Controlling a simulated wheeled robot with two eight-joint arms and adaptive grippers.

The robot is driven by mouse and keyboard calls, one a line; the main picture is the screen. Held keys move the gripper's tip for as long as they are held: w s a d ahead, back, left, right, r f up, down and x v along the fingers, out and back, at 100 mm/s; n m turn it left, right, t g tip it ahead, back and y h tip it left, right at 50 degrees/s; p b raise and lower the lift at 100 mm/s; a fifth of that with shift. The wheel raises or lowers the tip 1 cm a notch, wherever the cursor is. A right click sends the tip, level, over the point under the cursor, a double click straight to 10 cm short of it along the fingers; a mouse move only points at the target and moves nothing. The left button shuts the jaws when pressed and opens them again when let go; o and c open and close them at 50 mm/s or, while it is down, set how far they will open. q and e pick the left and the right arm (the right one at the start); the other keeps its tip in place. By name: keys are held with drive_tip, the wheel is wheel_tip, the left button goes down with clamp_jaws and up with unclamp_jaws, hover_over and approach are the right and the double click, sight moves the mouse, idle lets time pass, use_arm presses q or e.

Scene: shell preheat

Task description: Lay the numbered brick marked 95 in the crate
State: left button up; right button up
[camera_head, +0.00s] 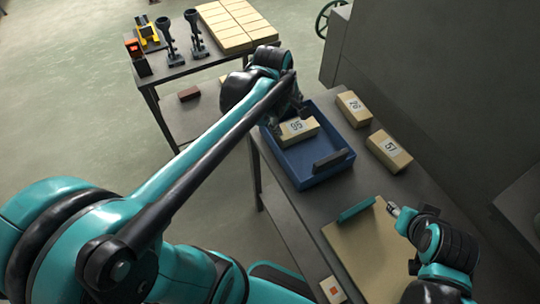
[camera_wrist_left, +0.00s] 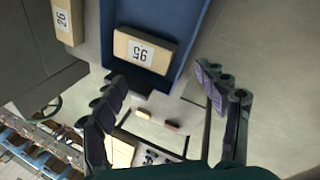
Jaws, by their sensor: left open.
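The tan brick marked 95 (camera_head: 297,128) lies in the blue crate (camera_head: 306,182), towards its far end, with the number facing up. In the left wrist view the brick (camera_wrist_left: 145,50) lies ahead of my fingers, with blue crate (camera_wrist_left: 194,45) beside it. My left gripper (camera_head: 292,108) is over the crate's far end, close to the brick. In the left wrist view its fingers (camera_wrist_left: 166,97) are spread with nothing between them, apart from the brick. My right gripper (camera_head: 394,210) is over the table near a tan board; its jaws are too small to read.
Two more numbered bricks (camera_head: 353,107) (camera_head: 389,152) lie on the table right of the crate. A dark grey bar (camera_head: 330,160) is at the crate's near right side. The tan board (camera_head: 372,250) has a teal strip. A second table (camera_head: 185,62) holds tan blocks and black stands.

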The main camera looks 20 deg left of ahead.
use_arm(q)
drive_tip(key=s+f+m+t, duration=0.2)
drive_tip(key=s+m+t, duration=0.1)
drive_tip(key=s+m, duration=1)
drive_tip(key=m, duration=0.3)
drive_tip(key=shift+s+d+f, duration=0.3)
drive_tip(key=shift+s+d, duration=0.05)
use_arm(e)
wheel_tip(320, 180, down, 11)
drive_tip(key=b, duration=1.1)
drive_tip(key=shift+f, duration=0.2)
use_arm(q)
wheel_tip(320, 180, down, 11)
use_arm(e)
drive_tip(key=shift+r, duration=0.25)
